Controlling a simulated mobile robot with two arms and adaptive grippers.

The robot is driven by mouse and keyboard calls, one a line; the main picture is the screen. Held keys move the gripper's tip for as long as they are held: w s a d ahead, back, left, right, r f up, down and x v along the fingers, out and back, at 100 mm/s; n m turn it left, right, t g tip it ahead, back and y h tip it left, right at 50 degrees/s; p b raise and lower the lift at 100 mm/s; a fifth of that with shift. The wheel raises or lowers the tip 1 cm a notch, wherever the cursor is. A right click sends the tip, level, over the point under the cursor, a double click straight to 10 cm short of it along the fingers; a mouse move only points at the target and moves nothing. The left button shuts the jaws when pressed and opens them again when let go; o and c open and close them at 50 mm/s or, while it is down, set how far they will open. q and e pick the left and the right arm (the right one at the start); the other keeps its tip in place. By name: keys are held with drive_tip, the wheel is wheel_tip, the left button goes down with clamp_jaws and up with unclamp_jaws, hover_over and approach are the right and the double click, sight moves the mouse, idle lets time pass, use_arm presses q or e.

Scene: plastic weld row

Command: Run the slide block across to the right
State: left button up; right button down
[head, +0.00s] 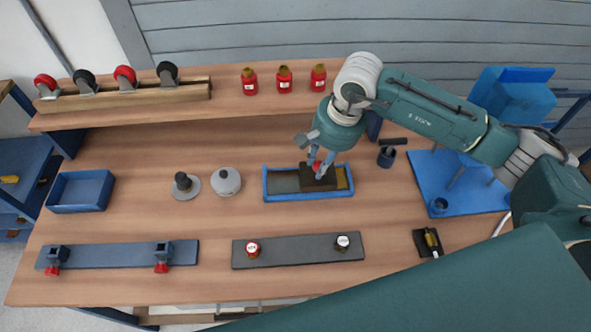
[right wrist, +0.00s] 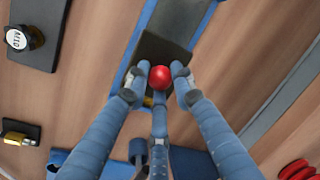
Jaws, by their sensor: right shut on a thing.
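The slide block (head: 322,184) is dark brown and sits in a blue-rimmed track (head: 300,198), right of its middle. Grey track floor shows to its left and a narrow yellowish strip to its right. The block has a red knob on top, half hidden by my fingers in the head view. My right gripper (head: 318,168) reaches down from above and is shut on the knob. In the right wrist view the red knob (right wrist: 160,77) sits between my fingertips (right wrist: 158,82), with the dark block (right wrist: 163,50) beneath. My left gripper is not in view.
Red bottles (head: 284,80) and a caster rack (head: 125,90) stand on the back shelf. A grey lidded pot (head: 226,182) is left of the track. A grey strip (head: 300,252) with two knobs lies in front. A dark cup (head: 386,158) and blue mat (head: 475,200) are right.

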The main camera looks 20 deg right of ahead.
sight(329, 170)
drive_tip(key=d+b, duration=0.1)
drive_tip(key=d, duration=0.2)
drive_tip(key=shift+s+d, duration=0.1)
drive_tip(key=shift+s, duration=0.1)
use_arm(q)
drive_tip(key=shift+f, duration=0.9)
use_arm(e)
drive_tip(key=shift+r, duration=0.15)
drive_tip(key=shift+w, duration=0.1)
drive_tip(key=c, duration=1.7)
unclamp_jaws()
drive_tip(key=shift+c, duration=0.2)
drive_tip(key=shift+o, duration=1.4)
drive_tip(key=shift+d, duration=0.1)
drive_tip(key=shift+r, duration=0.15)
wheel_tip(329, 170, up, 11)
drive_tip(key=s+d, duration=0.1)
drive_tip(key=s, duration=0.1)
drive_tip(key=shift+d+r, duration=0.2)
drive_tip(key=shift+d, duration=0.2)
